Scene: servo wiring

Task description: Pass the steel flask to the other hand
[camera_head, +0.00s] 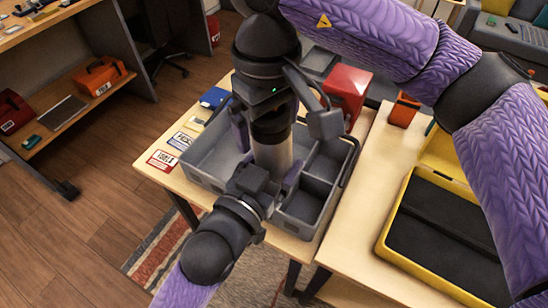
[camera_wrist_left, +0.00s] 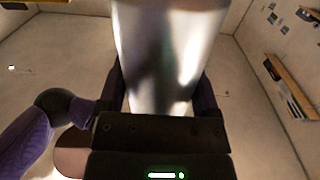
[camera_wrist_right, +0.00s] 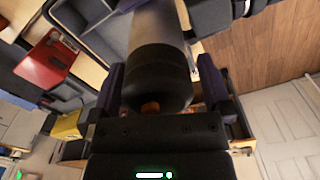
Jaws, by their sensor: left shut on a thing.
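The steel flask (camera_head: 272,157) stands roughly upright over the grey compartment tray, with a shiny body and a black end at its top. My left gripper (camera_head: 266,192) comes from below and is shut on the flask's lower body. The flask's bright body (camera_wrist_left: 170,55) fills the middle of the left wrist view between its fingers. My right gripper (camera_head: 283,122) is above, with its fingers apart on either side of the black end. In the right wrist view, the black end (camera_wrist_right: 158,78) lies between the fingers, with a gap visible at the right finger.
The grey tray (camera_head: 205,178) sits on a wooden table, partly hidden by my arms. A red bin (camera_head: 347,88) stands behind it. Labelled cards (camera_head: 162,159) lie at the table's left. An open yellow case (camera_head: 391,215) is on the right table. An orange toolbox (camera_head: 100,76) is on a shelf.

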